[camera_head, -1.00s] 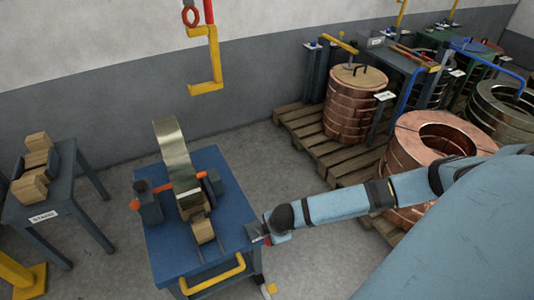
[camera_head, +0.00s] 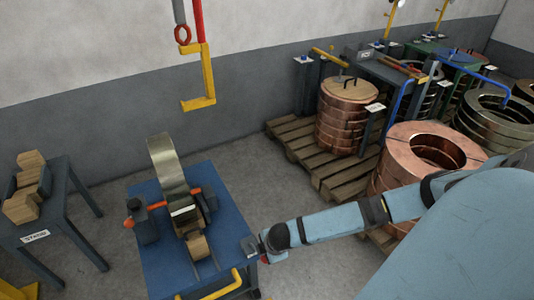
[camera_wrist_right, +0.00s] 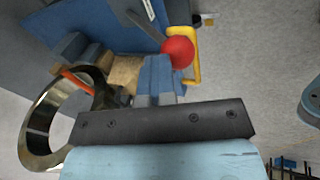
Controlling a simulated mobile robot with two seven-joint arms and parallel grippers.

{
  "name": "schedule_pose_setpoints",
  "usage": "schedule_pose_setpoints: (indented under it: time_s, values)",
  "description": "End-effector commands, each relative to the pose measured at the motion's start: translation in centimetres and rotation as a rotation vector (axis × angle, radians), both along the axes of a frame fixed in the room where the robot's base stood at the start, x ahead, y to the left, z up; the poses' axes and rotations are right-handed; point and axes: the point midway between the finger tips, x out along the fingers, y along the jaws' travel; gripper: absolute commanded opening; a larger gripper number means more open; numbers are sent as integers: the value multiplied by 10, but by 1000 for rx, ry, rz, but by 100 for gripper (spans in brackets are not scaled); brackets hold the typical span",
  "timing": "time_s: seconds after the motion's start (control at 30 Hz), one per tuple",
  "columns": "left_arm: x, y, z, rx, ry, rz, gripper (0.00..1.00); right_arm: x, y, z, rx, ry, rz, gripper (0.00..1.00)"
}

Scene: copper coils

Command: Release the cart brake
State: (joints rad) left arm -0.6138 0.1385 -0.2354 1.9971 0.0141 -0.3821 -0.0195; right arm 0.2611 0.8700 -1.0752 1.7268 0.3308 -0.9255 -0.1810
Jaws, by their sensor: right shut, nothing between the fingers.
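The blue cart (camera_head: 160,262) stands at the lower left of the head view, with a metal strip coil and wooden blocks on top. Its yellow handle (camera_head: 222,290) is at the near edge, and it also shows in the wrist view (camera_wrist_right: 196,58). My right gripper (camera_head: 254,247) is at the cart's right edge. In the wrist view its blue fingers (camera_wrist_right: 158,78) are together and empty. A red ball knob (camera_wrist_right: 178,52) on a dark lever shows just beyond the fingertips; I cannot tell whether they touch. My left gripper is not in view.
A side table (camera_head: 62,205) with wooden blocks stands left. A yellow hook (camera_head: 199,100) hangs near the wall. Copper coils (camera_head: 342,128) stand on a pallet (camera_head: 296,144) at the right. Grey floor is bare between cart and pallet.

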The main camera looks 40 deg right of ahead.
Motion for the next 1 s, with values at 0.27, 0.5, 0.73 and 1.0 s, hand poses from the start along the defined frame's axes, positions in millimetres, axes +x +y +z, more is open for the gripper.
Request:
schedule_pose_setpoints:
  time_s: [0.27,0.5,0.73,1.0]
  values:
    - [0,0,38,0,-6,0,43,0,-13,42,-3,-4,-1,0]
    - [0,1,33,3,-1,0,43,-29,-9,88,-3,-8,-2,0]
    - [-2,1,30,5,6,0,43,-43,-7,112,-4,-10,-3,0]
    - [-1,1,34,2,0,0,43,-46,-7,116,-4,-11,-4,0]
